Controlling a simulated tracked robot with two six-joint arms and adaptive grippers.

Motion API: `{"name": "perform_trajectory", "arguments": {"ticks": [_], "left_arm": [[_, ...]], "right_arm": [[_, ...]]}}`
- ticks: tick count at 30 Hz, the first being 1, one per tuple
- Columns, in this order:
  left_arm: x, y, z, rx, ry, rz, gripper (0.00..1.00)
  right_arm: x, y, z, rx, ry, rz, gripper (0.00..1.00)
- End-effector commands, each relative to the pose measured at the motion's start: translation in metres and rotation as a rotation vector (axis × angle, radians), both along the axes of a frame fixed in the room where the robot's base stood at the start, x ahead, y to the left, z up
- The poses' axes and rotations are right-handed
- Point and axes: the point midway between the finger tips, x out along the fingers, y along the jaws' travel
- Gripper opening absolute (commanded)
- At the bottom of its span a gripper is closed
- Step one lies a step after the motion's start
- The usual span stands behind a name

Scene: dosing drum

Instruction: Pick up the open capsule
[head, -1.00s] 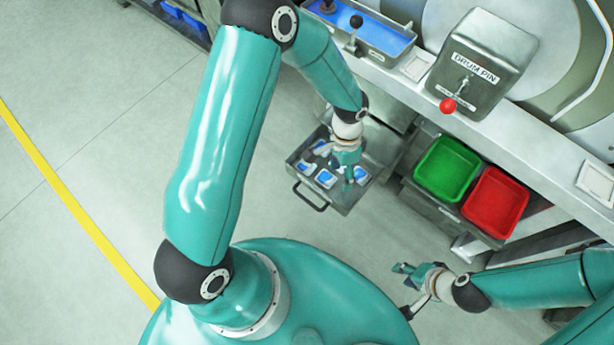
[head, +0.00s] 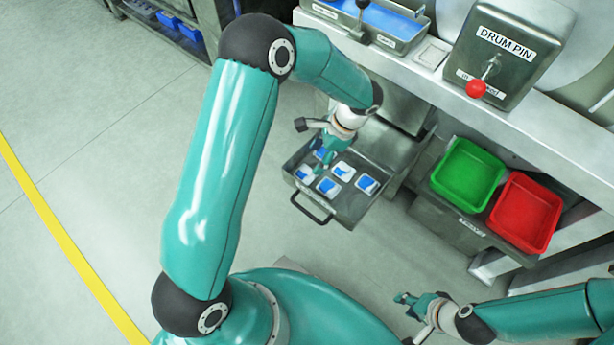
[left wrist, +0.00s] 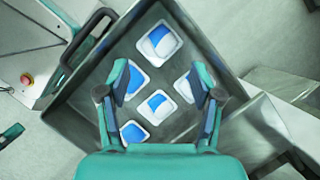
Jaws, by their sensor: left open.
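Several white square capsules with blue in them lie in an open metal drawer (head: 347,212). In the head view they include a front one (head: 328,187), a right one (head: 367,184) and a middle one (head: 343,171). My left gripper (head: 321,164) is above the drawer's left part, pointing down, and partly hides capsules there. In the left wrist view my left gripper (left wrist: 163,80) is open and empty, with capsules below and between its fingers, such as one near the centre (left wrist: 157,106). My right gripper (head: 408,300) is away from the drawer; its opening is unclear.
The drawer's handle (head: 312,210) is at its front, and its raised walls surround the capsules. A green bin (head: 468,175) and a red bin (head: 525,212) stand to the right. Floor to the left is clear.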

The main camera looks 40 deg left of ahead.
Motion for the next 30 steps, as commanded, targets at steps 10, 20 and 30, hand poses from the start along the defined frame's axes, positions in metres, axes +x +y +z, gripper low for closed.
{"name": "perform_trajectory", "arguments": {"ticks": [10, 20, 30], "left_arm": [[-0.007, 0.007, -0.026, -0.001, 0.0, 0.0, 0.66], [-0.016, 0.018, -0.066, -0.001, 0.001, 0.0, 0.66], [-0.016, 0.018, -0.067, -0.002, -0.001, -0.001, 0.55]], "right_arm": [[0.0, 0.0, -0.01, 0.0, 0.0, 0.0, 0.37], [0.0, 0.0, -0.028, 0.0, 0.0, 0.0, 0.37], [0.0, 0.0, -0.027, 0.0, 0.0, 0.0, 0.37]]}}
